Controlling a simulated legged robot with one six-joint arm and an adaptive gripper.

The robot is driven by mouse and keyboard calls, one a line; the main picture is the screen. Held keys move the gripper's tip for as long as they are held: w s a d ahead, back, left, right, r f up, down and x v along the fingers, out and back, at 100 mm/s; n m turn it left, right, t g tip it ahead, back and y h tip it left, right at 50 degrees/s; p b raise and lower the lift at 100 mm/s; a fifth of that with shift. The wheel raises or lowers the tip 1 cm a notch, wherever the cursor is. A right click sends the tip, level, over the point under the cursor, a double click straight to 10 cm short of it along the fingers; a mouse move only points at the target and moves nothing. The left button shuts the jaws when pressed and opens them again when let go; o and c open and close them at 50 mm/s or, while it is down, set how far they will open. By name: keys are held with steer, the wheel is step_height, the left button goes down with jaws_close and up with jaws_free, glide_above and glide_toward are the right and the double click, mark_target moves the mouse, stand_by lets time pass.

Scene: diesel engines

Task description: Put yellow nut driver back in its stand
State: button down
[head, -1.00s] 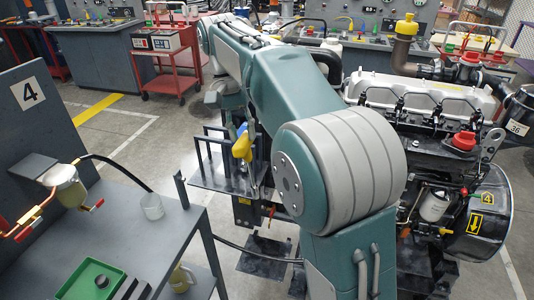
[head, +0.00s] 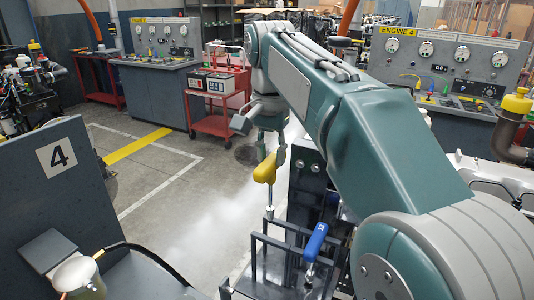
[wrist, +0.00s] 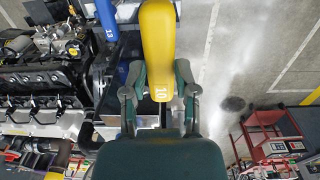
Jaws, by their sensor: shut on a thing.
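My gripper (head: 270,150) is shut on the yellow nut driver (head: 265,168) by its handle. The driver hangs nearly upright, its metal shaft pointing down. In the wrist view, the yellow handle (wrist: 158,45), marked 10, lies between the fingers (wrist: 158,78); its lower end is hidden. The dark stand (head: 252,252), with upright frames, is below the driver. The shaft tip shows close to the top of the frames; I cannot tell whether it is inside. A blue nut driver (head: 316,240) leans at the stand's right; its handle, marked 13, also shows in the wrist view (wrist: 107,20).
A red cart (head: 218,105) stands farther back. An engine with a yellow cap (head: 517,100) is at the right. Open floor lies left of the stand.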

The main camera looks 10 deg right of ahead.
mark_target(277, 171)
steer(key=shift+s+d+f, duration=0.1)
steer(key=shift+d+f, duration=0.3)
steer(key=shift+d, duration=0.25)
steer(key=shift+f, duration=1.6)
step_height(277, 171, down, 11)
steer(key=shift+f, duration=0.55)
